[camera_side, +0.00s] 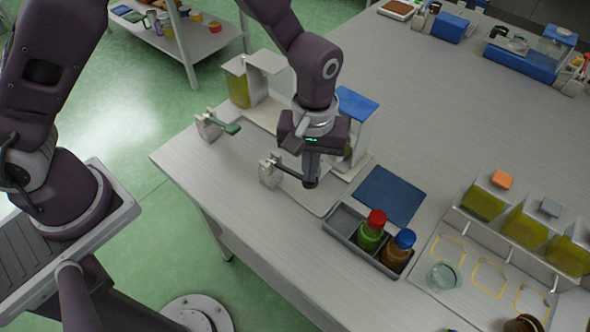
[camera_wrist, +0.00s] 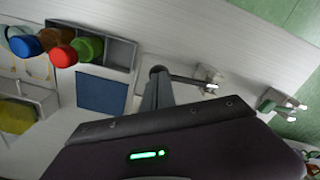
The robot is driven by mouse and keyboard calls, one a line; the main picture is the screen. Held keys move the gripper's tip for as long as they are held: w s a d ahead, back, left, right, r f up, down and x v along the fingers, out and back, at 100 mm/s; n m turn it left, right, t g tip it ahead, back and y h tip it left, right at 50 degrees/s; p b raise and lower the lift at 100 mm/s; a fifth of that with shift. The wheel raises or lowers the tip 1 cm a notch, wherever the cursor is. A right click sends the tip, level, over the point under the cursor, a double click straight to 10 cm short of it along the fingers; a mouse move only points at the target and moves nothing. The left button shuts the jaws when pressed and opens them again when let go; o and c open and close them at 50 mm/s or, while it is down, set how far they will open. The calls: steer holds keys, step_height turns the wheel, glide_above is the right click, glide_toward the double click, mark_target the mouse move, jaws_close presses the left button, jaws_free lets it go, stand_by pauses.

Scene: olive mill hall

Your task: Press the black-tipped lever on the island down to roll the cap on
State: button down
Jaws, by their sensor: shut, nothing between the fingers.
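The black-tipped lever (camera_side: 288,171) sticks out from a small pale bracket (camera_side: 268,172) near the front edge of the island (camera_side: 300,225). In the wrist view its dark tip (camera_wrist: 158,70) shows just beyond the fingers, with the bracket (camera_wrist: 207,76) to the right. My gripper (camera_side: 311,178) is shut and empty, pointing down at the tip end of the lever. It looks very close to the tip or on it; I cannot tell if they touch. A cap or a bottle under the lever is not visible; my gripper and wrist hide part of that station.
A green-tipped lever (camera_side: 230,128) stands to the left on its own bracket. To the right are a blue mat (camera_side: 388,196) and a grey tray (camera_side: 345,222) holding a red-capped bottle (camera_side: 372,230) and a blue-capped bottle (camera_side: 399,250). A blue-topped dispenser (camera_side: 358,103) stands behind my gripper.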

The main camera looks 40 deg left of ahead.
steer(key=shift+f, duration=1.9)
steer(key=shift+r, duration=2.6)
step_height(320, 180, up, 5)
